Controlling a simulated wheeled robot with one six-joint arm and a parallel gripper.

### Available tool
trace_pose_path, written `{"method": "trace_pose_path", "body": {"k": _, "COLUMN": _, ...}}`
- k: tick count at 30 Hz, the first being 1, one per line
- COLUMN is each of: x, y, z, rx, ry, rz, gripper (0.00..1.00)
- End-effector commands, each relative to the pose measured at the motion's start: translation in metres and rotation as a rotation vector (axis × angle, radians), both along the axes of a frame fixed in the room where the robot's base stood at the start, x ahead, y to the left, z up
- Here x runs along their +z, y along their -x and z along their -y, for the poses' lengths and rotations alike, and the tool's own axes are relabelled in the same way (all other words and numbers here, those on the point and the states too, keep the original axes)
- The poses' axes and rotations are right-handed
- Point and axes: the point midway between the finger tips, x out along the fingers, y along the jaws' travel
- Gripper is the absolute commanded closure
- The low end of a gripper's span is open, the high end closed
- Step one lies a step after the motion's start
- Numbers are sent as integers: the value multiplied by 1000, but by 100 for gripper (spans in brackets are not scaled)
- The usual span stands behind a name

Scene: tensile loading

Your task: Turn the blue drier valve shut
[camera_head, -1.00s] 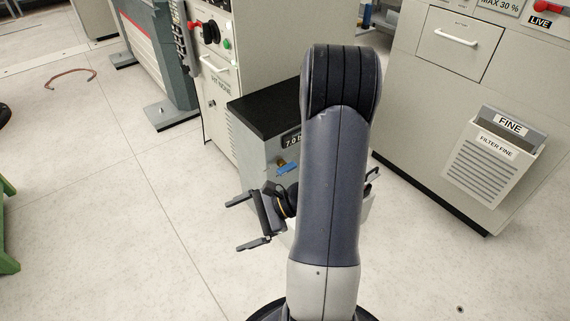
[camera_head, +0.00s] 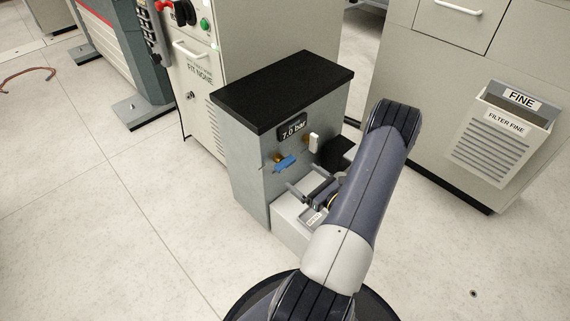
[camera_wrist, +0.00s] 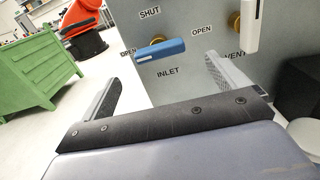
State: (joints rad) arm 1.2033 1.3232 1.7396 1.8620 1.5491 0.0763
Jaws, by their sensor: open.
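The blue valve handle (camera_head: 286,163) is on the front of a grey cabinet (camera_head: 250,178) with a black top. In the wrist view the blue handle (camera_wrist: 162,51) lies nearly level across a brass hub, with SHUT above it, OPEN at its left end and INLET below. My gripper (camera_head: 306,181) is in front of the cabinet, below the handle in the head view. In the wrist view my gripper (camera_wrist: 162,75) is open and empty, its fingers either side of the handle in the picture. I see no contact with the handle.
A white handle (camera_wrist: 251,24) stands upright to the right of the blue one, near the VENT label. A 7.0 bar display (camera_head: 293,130) sits above. A pale box (camera_head: 290,222) stands low before the cabinet. The floor left of the cabinet is clear.

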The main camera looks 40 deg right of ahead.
Motion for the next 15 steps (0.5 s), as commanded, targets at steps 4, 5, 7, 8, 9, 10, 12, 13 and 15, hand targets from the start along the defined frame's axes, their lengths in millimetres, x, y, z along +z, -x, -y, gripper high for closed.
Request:
{"method": "trace_pose_path", "body": {"k": 4, "x": -2, "y": -28, "z": -4, "rx": 7, "ry": 3, "rz": -1, "gripper": 5}}
{"method": "trace_pose_path", "body": {"k": 5, "x": -2, "y": -33, "z": -4, "rx": 7, "ry": 3, "rz": 0, "gripper": 5}}
{"method": "trace_pose_path", "body": {"k": 7, "x": -2, "y": -45, "z": -5, "rx": 7, "ry": 4, "rz": 0, "gripper": 5}}
{"method": "trace_pose_path", "body": {"k": 8, "x": -2, "y": -51, "z": -6, "rx": 7, "ry": 3, "rz": 0, "gripper": 5}}
{"method": "trace_pose_path", "body": {"k": 9, "x": -2, "y": -57, "z": -6, "rx": 6, "ry": 3, "rz": 0, "gripper": 5}}
{"method": "trace_pose_path", "body": {"k": 10, "x": -2, "y": -62, "z": -7, "rx": 7, "ry": 3, "rz": 0, "gripper": 5}}
{"method": "trace_pose_path", "body": {"k": 12, "x": -1, "y": -71, "z": -7, "rx": 6, "ry": 3, "rz": 0, "gripper": 5}}
{"method": "trace_pose_path", "body": {"k": 13, "x": -1, "y": -74, "z": -7, "rx": 6, "ry": 3, "rz": 0, "gripper": 5}}
{"method": "trace_pose_path", "body": {"k": 15, "x": -1, "y": -81, "z": -8, "rx": 4, "ry": 2, "rz": 0, "gripper": 5}}
